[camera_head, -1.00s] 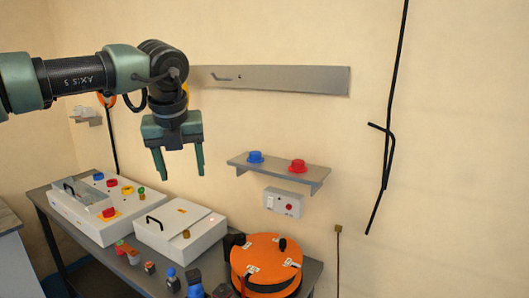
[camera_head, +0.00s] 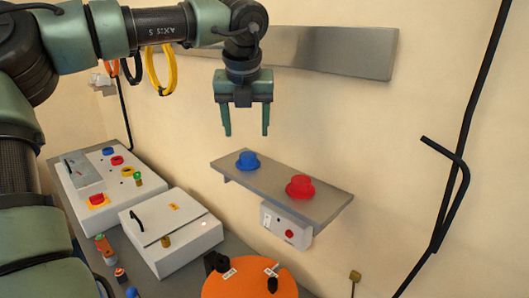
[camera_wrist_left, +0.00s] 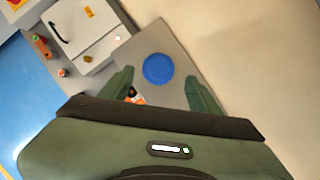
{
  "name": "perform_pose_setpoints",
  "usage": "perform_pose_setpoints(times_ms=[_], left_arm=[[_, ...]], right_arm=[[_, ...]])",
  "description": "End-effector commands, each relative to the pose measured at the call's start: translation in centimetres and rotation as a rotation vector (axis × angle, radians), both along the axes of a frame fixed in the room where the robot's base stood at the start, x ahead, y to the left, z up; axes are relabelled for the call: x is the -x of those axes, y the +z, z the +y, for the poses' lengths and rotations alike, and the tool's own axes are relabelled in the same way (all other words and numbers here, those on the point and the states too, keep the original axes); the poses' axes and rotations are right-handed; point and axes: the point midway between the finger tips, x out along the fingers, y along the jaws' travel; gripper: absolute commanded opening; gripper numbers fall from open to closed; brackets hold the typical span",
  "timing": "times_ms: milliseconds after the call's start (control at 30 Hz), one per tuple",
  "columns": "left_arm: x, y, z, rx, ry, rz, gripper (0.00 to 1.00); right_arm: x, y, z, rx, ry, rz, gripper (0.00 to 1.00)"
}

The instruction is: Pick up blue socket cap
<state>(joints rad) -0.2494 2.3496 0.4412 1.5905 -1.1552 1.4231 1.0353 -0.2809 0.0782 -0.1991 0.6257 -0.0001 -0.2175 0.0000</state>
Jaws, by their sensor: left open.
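The blue socket cap (camera_head: 248,161) sits on the left part of a grey wall shelf (camera_head: 325,203), beside a red cap (camera_head: 300,187). My left gripper (camera_head: 246,133) points down above the blue cap, open and empty, with a gap between its fingertips and the cap. In the left wrist view the blue cap (camera_wrist_left: 158,69) shows as a round disc on the shelf, just beyond the fingertips and between their lines. My right gripper is not in view.
Below the shelf is a small grey wall box (camera_head: 286,229). A bench holds white boxes (camera_head: 172,230) and an orange reel (camera_head: 245,284). A metal strip (camera_head: 350,66) runs along the wall behind my arm. A bent black rod (camera_head: 455,170) is at the right.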

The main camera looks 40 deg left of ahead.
Motion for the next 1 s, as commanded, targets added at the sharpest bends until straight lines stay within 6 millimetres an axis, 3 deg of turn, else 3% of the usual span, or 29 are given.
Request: perform_pose_setpoints(times_ms=[100,233,600,900,1000], left_arm=[[-0.2,-0.8,0.2,0.003,0.0,0.003,0.62],[-0.6,-2.1,0.5,0.003,-0.001,0.004,0.62],[-1.7,-6.7,1.5,0.002,0.001,0.003,0.62],[-1.9,-7.4,1.6,0.001,0.001,-0.001,0.62],[-1.9,-7.4,1.6,0.0,0.001,0.0,0.35]], right_arm=[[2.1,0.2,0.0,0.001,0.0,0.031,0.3],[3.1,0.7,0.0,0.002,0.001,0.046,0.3],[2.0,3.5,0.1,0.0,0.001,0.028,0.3],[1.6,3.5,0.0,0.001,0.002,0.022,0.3],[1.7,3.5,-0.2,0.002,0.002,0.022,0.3]])
